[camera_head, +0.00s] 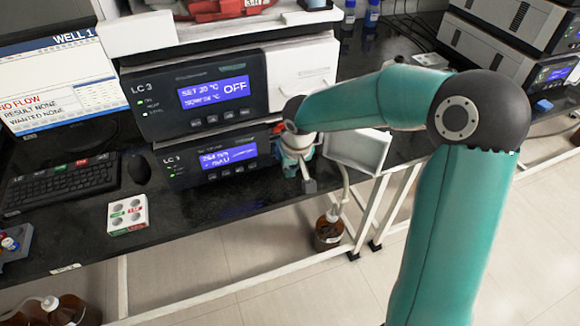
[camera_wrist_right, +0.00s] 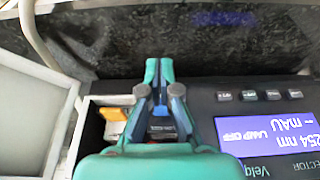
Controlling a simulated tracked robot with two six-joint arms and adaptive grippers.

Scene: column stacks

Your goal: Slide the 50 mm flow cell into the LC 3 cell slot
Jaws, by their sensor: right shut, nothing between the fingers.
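The lower LC 3 module (camera_head: 213,157), a detector with a blue display, stands at the bench's front edge. Its display shows upside down in the wrist view (camera_wrist_right: 275,136). A white door panel (camera_head: 358,152) stands open at its right end. My right gripper (camera_head: 306,172) is at that end, beside the door. In the wrist view the right gripper (camera_wrist_right: 159,75) is shut, its fingertips together and empty, over the open cell bay. An orange piece (camera_wrist_right: 114,113) shows in the bay beside the fingers; I cannot tell whether it belongs to the flow cell. The slot is mostly hidden behind the gripper. My left gripper is out of view.
A second LC 3 module (camera_head: 208,92) is stacked above. A white tray with round wells (camera_head: 128,214), a keyboard (camera_head: 58,186) and a mouse (camera_head: 139,169) lie to the left. A brown bottle (camera_head: 328,232) stands below the bench. Open floor is at the front.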

